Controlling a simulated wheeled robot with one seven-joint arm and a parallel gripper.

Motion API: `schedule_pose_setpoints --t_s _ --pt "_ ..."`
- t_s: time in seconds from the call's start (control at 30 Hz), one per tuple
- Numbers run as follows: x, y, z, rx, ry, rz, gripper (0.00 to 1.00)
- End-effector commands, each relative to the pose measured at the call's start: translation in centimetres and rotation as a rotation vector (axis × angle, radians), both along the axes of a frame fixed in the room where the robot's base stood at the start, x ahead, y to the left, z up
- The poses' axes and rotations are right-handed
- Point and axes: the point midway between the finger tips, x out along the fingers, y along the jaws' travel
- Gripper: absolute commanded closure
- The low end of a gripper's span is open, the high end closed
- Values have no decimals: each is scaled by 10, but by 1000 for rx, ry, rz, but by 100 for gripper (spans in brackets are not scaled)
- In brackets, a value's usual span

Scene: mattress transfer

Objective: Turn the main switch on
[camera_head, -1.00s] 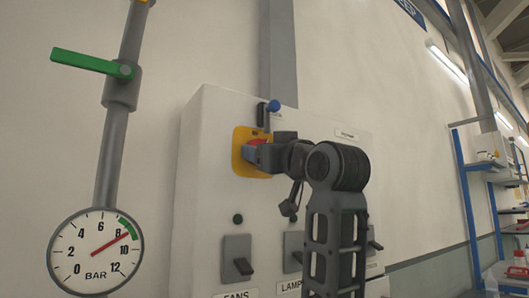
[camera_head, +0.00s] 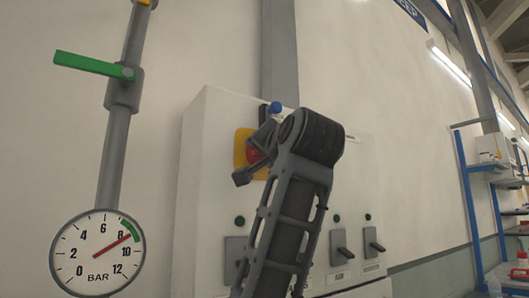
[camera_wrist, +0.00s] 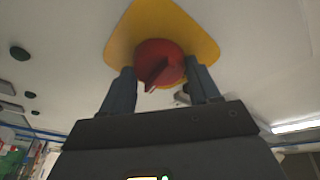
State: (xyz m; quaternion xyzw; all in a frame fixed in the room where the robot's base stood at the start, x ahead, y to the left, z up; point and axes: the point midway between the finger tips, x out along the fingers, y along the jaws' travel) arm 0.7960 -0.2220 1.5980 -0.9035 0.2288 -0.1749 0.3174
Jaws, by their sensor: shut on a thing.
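The main switch is a red knob (camera_wrist: 158,62) on a yellow plate (camera_wrist: 190,28), seen close in the wrist view. In the head view, a bit of the red knob (camera_head: 254,154) and the left part of the yellow plate (camera_head: 239,150) show on the white cabinet, the rest hidden behind my arm. My gripper (camera_wrist: 163,74) has one finger on each side of the knob and is shut on it. The knob's raised grip points slantwise between the fingers.
The white cabinet (camera_head: 200,140) also carries several grey lever switches, such as one at the right (camera_head: 373,240). A pipe with a green handle (camera_head: 90,63) and a pressure gauge (camera_head: 98,252) stand left.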

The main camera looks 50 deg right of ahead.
Motion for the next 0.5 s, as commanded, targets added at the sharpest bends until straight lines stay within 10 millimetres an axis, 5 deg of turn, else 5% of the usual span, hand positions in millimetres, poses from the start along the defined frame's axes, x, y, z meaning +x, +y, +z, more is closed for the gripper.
schedule_pose_setpoints --t_s 0.5 --pt "0 -1 0 184 -49 -2 69"
